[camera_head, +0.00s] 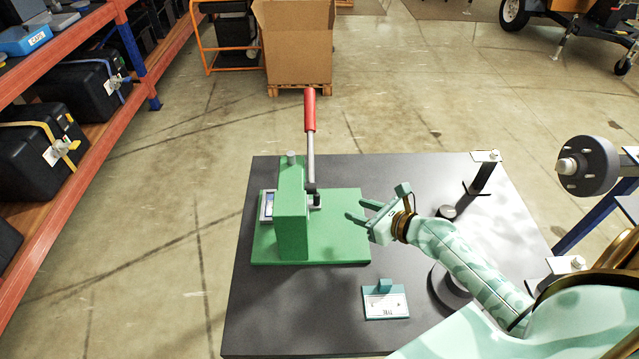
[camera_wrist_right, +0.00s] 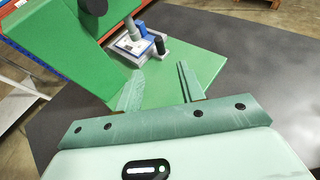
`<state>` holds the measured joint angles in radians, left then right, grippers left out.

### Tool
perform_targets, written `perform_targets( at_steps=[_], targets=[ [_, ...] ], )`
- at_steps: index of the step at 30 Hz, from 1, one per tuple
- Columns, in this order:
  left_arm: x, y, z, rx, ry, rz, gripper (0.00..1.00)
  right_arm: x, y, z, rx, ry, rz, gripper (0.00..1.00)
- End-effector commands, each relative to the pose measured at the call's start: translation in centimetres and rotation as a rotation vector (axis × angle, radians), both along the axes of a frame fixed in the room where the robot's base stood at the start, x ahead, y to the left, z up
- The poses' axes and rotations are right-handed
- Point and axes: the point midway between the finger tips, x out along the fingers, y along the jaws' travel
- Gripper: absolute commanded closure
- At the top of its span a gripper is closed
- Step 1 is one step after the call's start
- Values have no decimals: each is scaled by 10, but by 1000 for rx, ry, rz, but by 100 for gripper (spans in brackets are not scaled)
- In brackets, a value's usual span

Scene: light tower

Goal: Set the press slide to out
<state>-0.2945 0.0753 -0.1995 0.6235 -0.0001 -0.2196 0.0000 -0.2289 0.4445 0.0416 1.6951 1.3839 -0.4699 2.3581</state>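The green press (camera_head: 292,215) stands on a green base plate (camera_head: 345,240), with a red-handled lever (camera_head: 310,112) pointing up. Its slide (camera_head: 266,207) is a light grey tray passing under the press body, holding a blue and white piece. In the right wrist view the slide (camera_wrist_right: 136,58) shows beside the press column, with a black upright knob (camera_wrist_right: 161,46) at its near end. My right gripper (camera_head: 356,208) is open and empty, just right of the press, its fingers pointing at the knob side. In its wrist view the gripper (camera_wrist_right: 160,80) is apart from the knob. My left gripper is not in view.
The dark table (camera_head: 330,310) carries a small labelled plate (camera_head: 385,302) in front and a post stand (camera_head: 483,175) at the back right. Orange shelves (camera_head: 120,120) with black cases stand at the left. A cardboard box (camera_head: 295,45) is beyond the table.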

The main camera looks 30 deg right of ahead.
Motion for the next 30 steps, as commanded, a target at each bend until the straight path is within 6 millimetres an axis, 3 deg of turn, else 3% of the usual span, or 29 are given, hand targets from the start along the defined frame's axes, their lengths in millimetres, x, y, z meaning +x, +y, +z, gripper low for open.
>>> perform_targets(
  at_steps=[5, 11, 19, 24, 30],
  targets=[
    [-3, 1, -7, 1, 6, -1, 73, 20, 8, -10, 3, -2, -1, 61],
    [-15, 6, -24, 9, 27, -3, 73, 64, 23, -32, 3, -2, 0, 61],
    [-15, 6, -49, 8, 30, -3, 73, 118, 42, -56, 1, 0, 2, 61],
    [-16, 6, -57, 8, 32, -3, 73, 135, 48, -62, 0, 0, 1, 61],
    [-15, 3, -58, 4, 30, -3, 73, 141, 50, -62, -1, 0, 1, 61]
  ],
)
